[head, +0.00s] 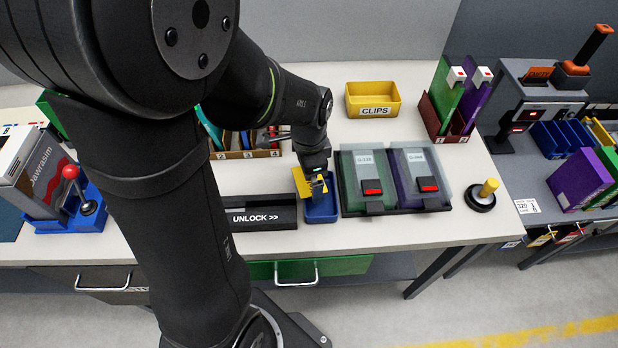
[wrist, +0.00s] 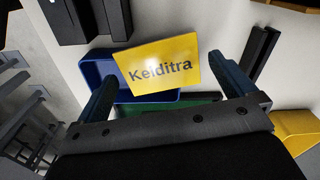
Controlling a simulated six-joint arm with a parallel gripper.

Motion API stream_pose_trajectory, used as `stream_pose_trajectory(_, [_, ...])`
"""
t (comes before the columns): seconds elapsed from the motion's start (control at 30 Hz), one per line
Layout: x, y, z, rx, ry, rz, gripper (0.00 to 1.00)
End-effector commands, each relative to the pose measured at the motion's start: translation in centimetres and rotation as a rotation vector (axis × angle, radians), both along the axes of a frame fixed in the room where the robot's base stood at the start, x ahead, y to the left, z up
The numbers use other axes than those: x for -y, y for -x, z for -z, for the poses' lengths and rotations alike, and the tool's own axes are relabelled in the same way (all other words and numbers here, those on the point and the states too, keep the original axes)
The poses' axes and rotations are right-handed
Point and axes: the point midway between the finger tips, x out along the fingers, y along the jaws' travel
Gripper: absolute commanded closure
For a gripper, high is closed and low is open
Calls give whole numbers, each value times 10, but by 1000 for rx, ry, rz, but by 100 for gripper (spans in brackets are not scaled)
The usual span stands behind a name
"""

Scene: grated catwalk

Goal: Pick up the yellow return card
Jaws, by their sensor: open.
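The yellow return card (wrist: 160,72), marked "Kelditra", shows in the wrist view, standing tilted in a small blue tray (wrist: 95,72). In the head view the card (head: 300,180) shows partly beside my gripper, above the blue tray (head: 320,212). My gripper (wrist: 167,84) is open. Its two fingers lie to the left and right of the card in the wrist view, with bare space visible on the right side. I cannot tell how deep the card sits between the fingers. In the head view my gripper (head: 315,180) is right over the tray and hides part of the card.
A black "UNLOCK" block (head: 255,216) stands left of the tray. A holder with green and purple cases (head: 364,206) stands close on the right. A yellow "CLIPS" bin (head: 373,100) is behind. A black-based yellow knob (head: 482,195) is near the right edge.

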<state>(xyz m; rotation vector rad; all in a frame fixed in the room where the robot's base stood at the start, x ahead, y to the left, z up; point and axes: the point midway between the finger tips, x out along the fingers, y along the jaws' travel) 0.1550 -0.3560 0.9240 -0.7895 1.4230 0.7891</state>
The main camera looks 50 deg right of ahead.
Motion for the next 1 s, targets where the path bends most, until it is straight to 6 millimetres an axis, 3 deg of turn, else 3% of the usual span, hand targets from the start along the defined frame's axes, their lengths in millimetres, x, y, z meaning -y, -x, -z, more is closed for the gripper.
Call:
stream_pose_trajectory(0.4, [0, 0, 3, 0, 0, 0, 0])
stream_pose_trajectory(0.43, [0, 0, 3, 0, 0, 0, 2])
stream_pose_trajectory(0.63, [0, 0, 3, 0, 0, 0, 40])
stream_pose_trajectory(0.7, [0, 0, 2, 0, 0, 0, 44])
stream_pose_trajectory(1.0, [0, 0, -1, 0, 1, 0, 44])
